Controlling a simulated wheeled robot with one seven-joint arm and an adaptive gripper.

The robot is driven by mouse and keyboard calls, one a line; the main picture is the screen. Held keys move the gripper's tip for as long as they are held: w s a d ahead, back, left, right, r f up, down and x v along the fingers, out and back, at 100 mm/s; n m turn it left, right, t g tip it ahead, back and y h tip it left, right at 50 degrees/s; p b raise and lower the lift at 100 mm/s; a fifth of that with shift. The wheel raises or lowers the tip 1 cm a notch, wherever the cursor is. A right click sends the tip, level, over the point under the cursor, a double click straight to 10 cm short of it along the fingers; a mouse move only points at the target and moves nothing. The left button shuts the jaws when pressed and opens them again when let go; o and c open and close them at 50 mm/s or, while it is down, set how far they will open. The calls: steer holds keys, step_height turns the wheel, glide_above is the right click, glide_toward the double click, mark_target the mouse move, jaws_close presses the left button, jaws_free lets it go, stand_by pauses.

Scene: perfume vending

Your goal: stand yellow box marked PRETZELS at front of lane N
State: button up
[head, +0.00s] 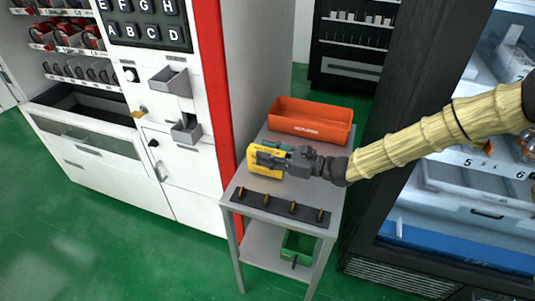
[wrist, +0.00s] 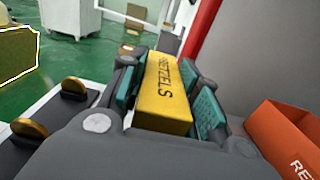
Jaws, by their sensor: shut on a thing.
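The yellow box marked PRETZELS (head: 254,165) is held in my gripper (head: 272,157) over the grey side table (head: 242,187). In the wrist view the box (wrist: 167,100) lies lengthwise between the teal finger pads, with its dark lettering in view. My gripper (wrist: 165,98) is shut on its two sides. I cannot tell whether the box touches the table top. The vending machine (head: 100,160) stands at the left with several lanes of goods. No lane marked N can be read.
An orange bin (head: 312,127) stands at the table's back. A green bin (head: 298,246) is on the lower shelf. A dark-framed glass cabinet (head: 455,190) stands right. Green floor (head: 90,235) is clear at front left.

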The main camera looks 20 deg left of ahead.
steer(key=shift+f, duration=0.4)
steer(key=shift+f, duration=0.1)
steer(key=o, duration=1.1)
steer(key=shift+c, duration=0.2)
steer(key=shift+r, duration=0.2)
steer(key=shift+d+f, duration=0.15)
steer(key=shift+d, duration=0.1)
steer(key=d+b, duration=0.1)
steer(key=d, duration=0.8)
steer(key=shift+s+d+b, duration=0.15)
steer(key=shift+d+b, duration=0.15)
steer(key=shift+b, duration=0.1)
steer(key=shift+s+d, duration=0.1)
steer(key=shift+d, duration=0.85)
